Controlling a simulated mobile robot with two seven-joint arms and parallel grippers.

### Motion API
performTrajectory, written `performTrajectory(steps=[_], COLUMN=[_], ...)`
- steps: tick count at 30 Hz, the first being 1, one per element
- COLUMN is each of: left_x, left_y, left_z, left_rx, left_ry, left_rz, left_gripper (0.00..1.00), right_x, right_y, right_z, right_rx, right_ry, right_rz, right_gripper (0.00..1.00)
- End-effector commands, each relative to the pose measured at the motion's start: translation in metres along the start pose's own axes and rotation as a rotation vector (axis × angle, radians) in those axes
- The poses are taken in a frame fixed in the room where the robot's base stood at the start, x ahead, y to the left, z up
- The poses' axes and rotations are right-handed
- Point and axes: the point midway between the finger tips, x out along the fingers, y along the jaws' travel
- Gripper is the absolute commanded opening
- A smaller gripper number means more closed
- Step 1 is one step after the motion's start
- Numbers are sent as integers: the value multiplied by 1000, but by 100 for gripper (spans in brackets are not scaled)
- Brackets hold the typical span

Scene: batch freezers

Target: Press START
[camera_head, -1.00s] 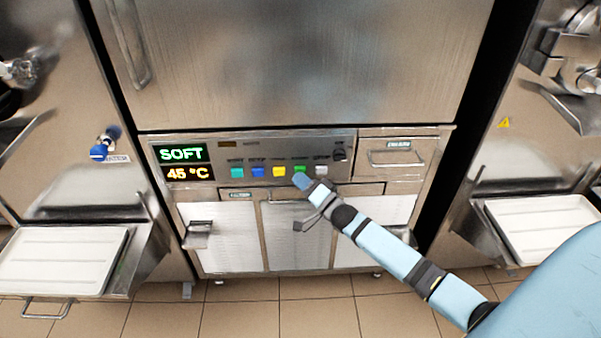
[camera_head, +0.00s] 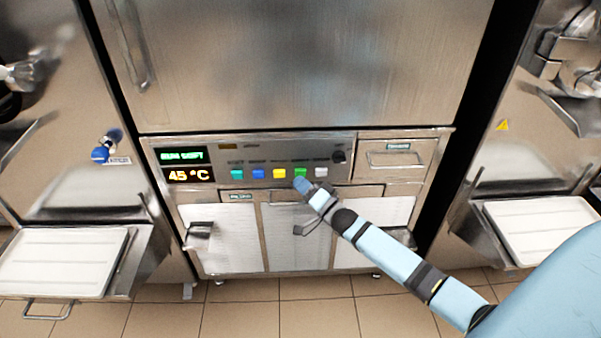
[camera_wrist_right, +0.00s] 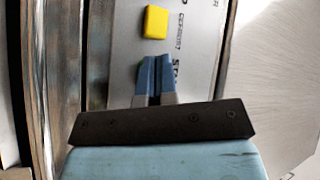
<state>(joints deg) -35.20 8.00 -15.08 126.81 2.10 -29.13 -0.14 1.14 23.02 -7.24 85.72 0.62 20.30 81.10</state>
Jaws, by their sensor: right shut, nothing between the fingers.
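The control panel (camera_head: 225,150) has a row of coloured buttons. The green button (camera_head: 300,173) sits between the yellow one (camera_head: 279,173) and a pale one (camera_head: 321,172). My right gripper (camera_head: 300,184) is shut and empty, its tips at the lower edge of the green button; I cannot tell whether they touch it. In the right wrist view the shut fingers (camera_wrist_right: 155,72) cover the green button, beside a label starting "ST". The yellow button (camera_wrist_right: 156,22) shows beyond them. The display (camera_head: 183,156) appears to read "RUN SOFT" above "45 °C". My left gripper is out of view.
A teal button (camera_head: 237,174) and a blue button (camera_head: 258,174) are further left on the panel. A drawer with a handle (camera_head: 395,159) is at right. White trays (camera_head: 62,262) stand on both sides. A steel door fills the space above.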

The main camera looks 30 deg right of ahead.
Motion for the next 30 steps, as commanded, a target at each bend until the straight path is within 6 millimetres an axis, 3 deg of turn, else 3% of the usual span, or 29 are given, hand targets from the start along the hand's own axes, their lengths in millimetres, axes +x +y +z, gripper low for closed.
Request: performTrajectory(steps=[16,30], left_x=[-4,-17], left_y=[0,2], left_z=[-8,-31], left_rx=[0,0], left_ry=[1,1], left_rz=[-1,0], left_gripper=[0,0], right_x=[-7,-37], right_y=[-6,-29], right_z=[5,26], right_rx=[0,1], right_ry=[0,-1], right_rz=[1,2], right_gripper=[0,0])
